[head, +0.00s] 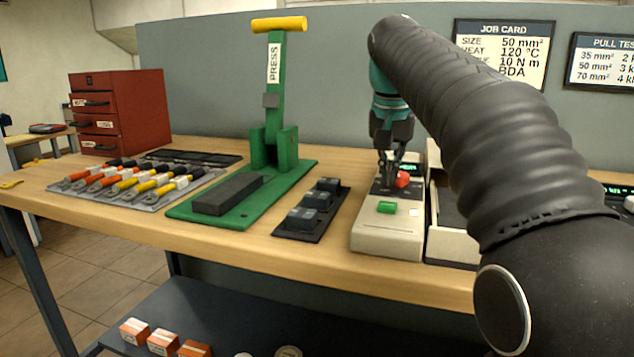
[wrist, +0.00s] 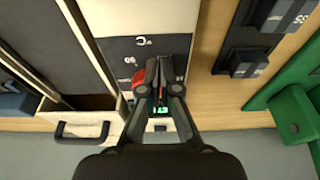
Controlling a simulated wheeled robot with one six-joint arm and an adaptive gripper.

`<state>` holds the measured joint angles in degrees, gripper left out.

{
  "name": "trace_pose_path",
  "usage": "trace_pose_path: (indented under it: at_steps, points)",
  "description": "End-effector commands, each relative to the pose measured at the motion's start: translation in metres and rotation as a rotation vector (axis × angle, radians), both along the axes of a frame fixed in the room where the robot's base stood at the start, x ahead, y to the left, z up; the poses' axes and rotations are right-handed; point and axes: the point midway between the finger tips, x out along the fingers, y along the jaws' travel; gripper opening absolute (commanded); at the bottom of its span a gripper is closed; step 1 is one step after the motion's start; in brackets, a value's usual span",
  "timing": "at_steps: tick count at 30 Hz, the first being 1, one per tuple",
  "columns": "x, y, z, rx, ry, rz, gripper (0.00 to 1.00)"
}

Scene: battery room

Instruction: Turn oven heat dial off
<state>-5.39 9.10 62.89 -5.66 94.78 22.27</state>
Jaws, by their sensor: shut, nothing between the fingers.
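The oven is a beige benchtop unit (head: 386,240) with a dark panel, a small green-lit display and a green rocker-like button (head: 386,207) at its front. A red dial (head: 403,178) sits on the dark panel; I take it to be the heat dial. It also shows in the wrist view (wrist: 138,78), partly hidden by my fingers. My gripper (head: 388,182) points down over the panel, shut and empty, with its fingertips right beside the red dial. I cannot tell if they touch it. In the wrist view my gripper (wrist: 160,66) covers part of the panel and the dial's pointer is not readable.
A green press (head: 275,110) with a yellow handle stands left. A black tray with dark blocks (head: 302,218) lies just left of the oven. An open-topped box (head: 450,246) stands close on its right.

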Motion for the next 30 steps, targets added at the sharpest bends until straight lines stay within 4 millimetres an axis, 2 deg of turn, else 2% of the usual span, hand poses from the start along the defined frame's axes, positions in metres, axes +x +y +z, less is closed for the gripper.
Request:
trace_pose_path:
  at_steps: [30]
  points:
    - [-0.006, -0.014, 0.001, 0.000, 0.000, 0.000, 0.00]
